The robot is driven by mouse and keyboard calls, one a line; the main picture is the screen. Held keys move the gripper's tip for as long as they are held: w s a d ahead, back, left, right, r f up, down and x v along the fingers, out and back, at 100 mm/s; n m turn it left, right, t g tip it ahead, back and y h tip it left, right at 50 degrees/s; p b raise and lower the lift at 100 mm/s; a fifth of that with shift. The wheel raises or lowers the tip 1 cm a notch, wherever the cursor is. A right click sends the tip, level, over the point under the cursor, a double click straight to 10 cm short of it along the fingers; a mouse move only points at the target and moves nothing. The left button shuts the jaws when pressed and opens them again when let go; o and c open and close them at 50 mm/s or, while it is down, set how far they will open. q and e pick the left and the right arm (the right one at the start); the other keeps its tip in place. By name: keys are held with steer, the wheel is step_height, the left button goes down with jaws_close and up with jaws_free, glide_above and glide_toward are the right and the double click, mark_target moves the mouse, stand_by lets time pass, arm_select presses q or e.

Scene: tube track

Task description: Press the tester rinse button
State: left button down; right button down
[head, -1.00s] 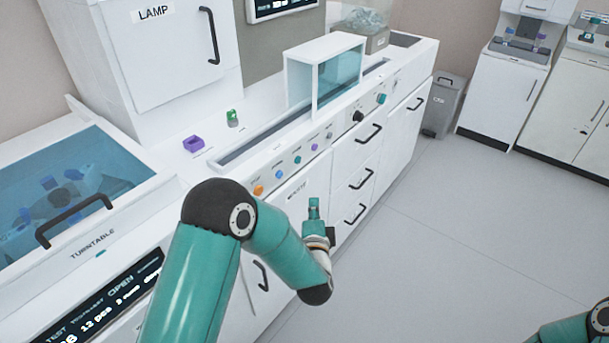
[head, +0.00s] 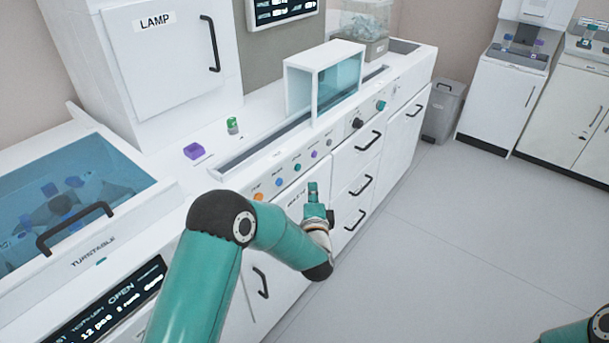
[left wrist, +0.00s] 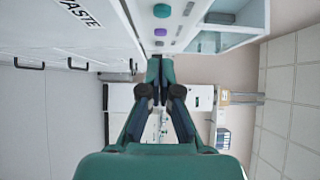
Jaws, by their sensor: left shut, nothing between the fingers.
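A row of small buttons runs along the front panel of the white bench: orange (head: 258,197), blue (head: 280,182), teal (head: 297,168), purple (head: 314,155) and grey (head: 330,143). Their labels are too small to read, so I cannot tell which is rinse. My left gripper (head: 313,187) is shut and empty, just in front of the panel below the teal and purple buttons. In the left wrist view its fingertips (left wrist: 161,62) are together; the teal button (left wrist: 161,10) and purple button (left wrist: 160,32) show beyond them. My right gripper is out of view.
A black knob (head: 358,123) and another teal button (head: 381,105) sit further right on the panel. Drawers with black handles (head: 361,185) lie below. A clear-sided box (head: 338,85) stands over the track. The floor (head: 450,240) on the right is clear.

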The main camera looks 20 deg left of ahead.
mark_target(298, 167)
arm_select(q)
steer(key=shift+w+a+p, duration=0.45)
steer(key=shift+w+a, duration=1.95)
steer(key=shift+w, duration=0.15)
